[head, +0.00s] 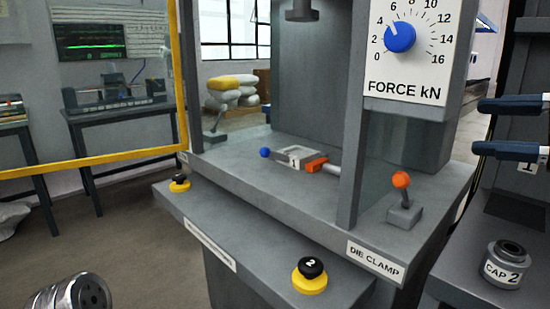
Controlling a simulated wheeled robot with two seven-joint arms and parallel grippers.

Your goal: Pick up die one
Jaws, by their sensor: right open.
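My right gripper (478,127) comes in from the right edge, its two dark blue fingers apart, one above the other. A dark block with a white label reading 1 (527,168) shows partly at the right edge, just below and behind the lower finger. It may be die one; most of it is hidden by the finger and cut by the frame. I cannot tell whether the finger touches it. A flat grey piece marked 1 (293,159) also lies on the press bed. My left gripper is not in view.
A round grey part labelled CAP 2 (503,264) stands on the dark shelf (470,235) below the gripper. The grey press (405,185) is left of it, with an orange-knobbed lever (402,194), an orange clamp (316,164) and a black-and-yellow button (310,275).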

